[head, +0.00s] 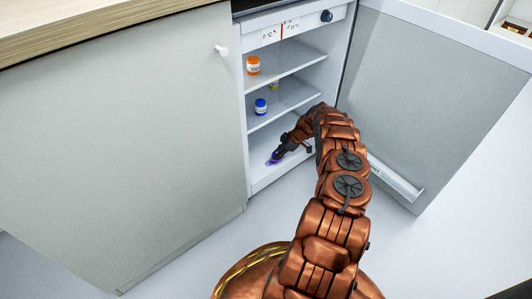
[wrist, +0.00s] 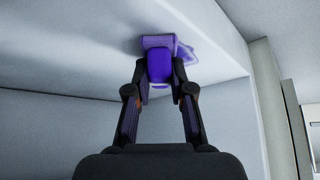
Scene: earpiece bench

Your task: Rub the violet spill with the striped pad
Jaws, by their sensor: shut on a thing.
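My gripper (head: 282,151) reaches into the lowest compartment of the open fridge. In the wrist view my gripper (wrist: 160,88) is shut on a violet pad (wrist: 160,68); its stripes are hard to make out. The violet spill (head: 272,159) lies on the white floor of that compartment, near its front edge. In the wrist view the spill (wrist: 187,53) shows beyond and to the right of the pad, which overlaps part of it. Contact between pad and surface looks close, but I cannot tell it for certain.
The fridge door (head: 430,105) stands open on the right. An orange jar (head: 253,65) stands on the top shelf. A blue jar (head: 260,106) and a yellow jar (head: 274,85) stand on the shelf below. A closed cabinet (head: 120,140) is on the left.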

